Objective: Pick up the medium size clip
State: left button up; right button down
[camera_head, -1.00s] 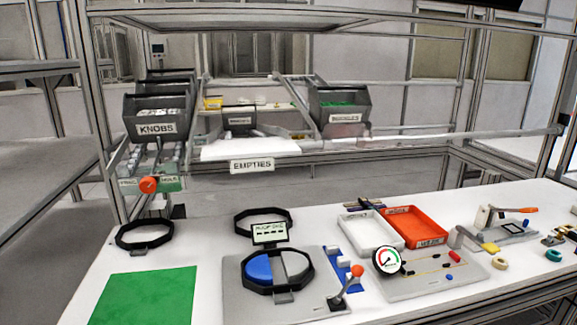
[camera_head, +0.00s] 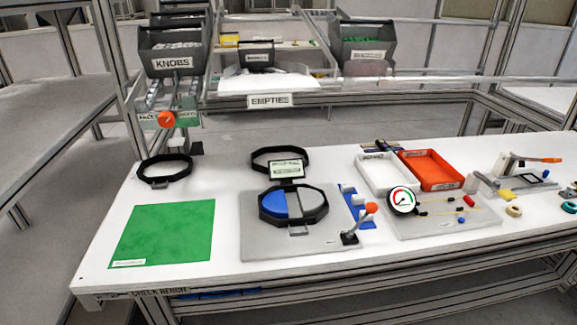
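Neither of my grippers is in view. A blue strip (camera_head: 352,194) lies on the white bench, along the right side of the grey plate that carries the black ring fixture. Several small whitish pieces (camera_head: 358,200) sit in a row on this strip. They may be the clips, but they are too small here to tell which one is medium size.
The black ring fixture (camera_head: 318,215) holds a blue and grey disc. An orange-knobbed lever (camera_head: 371,208) stands close to the strip. A dial gauge (camera_head: 402,200), a white tray (camera_head: 365,185) and a red tray (camera_head: 455,182) are farther right. A green mat (camera_head: 165,230) lies left.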

aim_at(345, 186)
jog(key=z, duration=0.45)
jog(key=k, duration=0.55)
jog(key=z, duration=1)
jog(key=i, duration=1.2)
jog(key=u, duration=1.05)
jog(key=i, duration=0.8)
jog(key=u, duration=0.8)
